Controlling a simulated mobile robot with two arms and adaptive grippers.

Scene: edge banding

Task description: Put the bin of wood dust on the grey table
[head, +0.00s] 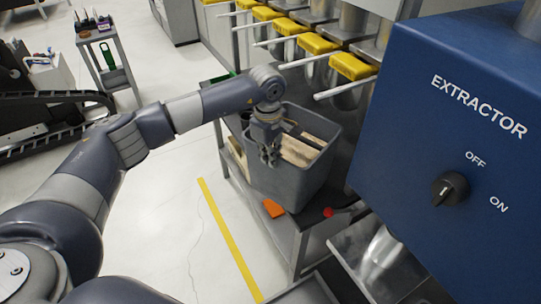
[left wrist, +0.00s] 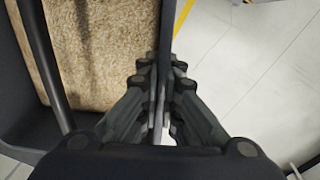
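The grey bin (head: 287,183) stands upright on a dark-topped grey metal table (head: 307,222) beside the machine. Light brown wood dust (head: 298,150) shows inside it, and also in the left wrist view (left wrist: 105,50). My left gripper (head: 268,158) points down at the bin's near left rim. In the left wrist view its fingers (left wrist: 163,95) lie on both sides of the bin's rim (left wrist: 167,30) and are closed on it. The wood dust lies on the left of that rim and the floor on its right. My right gripper is not in view.
The blue extractor box (head: 455,110) with a black knob stands close on the right. Yellow-handled parts (head: 352,67) line the back. An orange item (head: 273,208) lies by the bin. A small grey stand (head: 108,65) holds tools at the far left.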

